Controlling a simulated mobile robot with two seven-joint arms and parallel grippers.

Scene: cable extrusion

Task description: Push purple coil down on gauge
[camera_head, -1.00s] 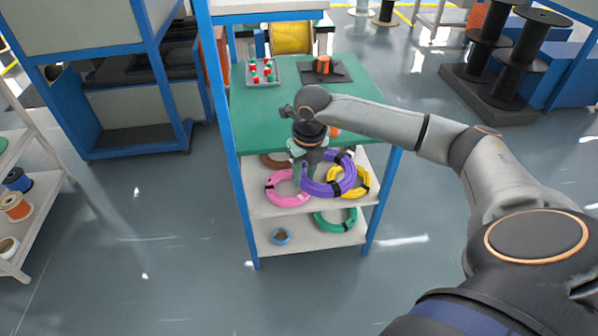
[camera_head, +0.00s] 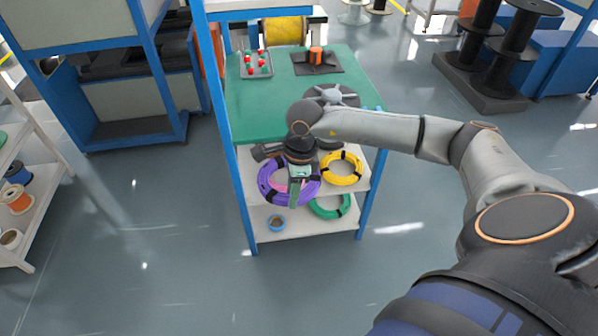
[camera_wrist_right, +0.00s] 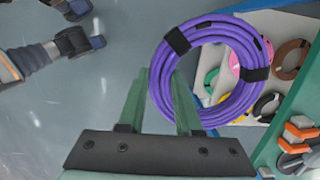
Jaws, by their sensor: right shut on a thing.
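The purple coil (camera_head: 267,190), a ring of cable with black ties, hangs in my right gripper (camera_head: 296,188) in front of the workbench. In the right wrist view the coil (camera_wrist_right: 245,50) is up close, at the green fingers of the gripper (camera_wrist_right: 160,85), which are shut on its near left side. The coil is clear of the green tabletop. I cannot tell for sure which thing is the gauge; a grey spoked disc (camera_head: 331,94) lies on the tabletop behind my right wrist, partly hidden. My left gripper is not in view.
The green tabletop (camera_head: 262,118) holds a tray (camera_head: 243,71) of red and green pieces and a dark plate (camera_head: 335,69) with an orange cylinder (camera_head: 316,55). Below lie a yellow coil (camera_head: 341,168) and a green coil (camera_head: 330,207). Blue posts flank the bench.

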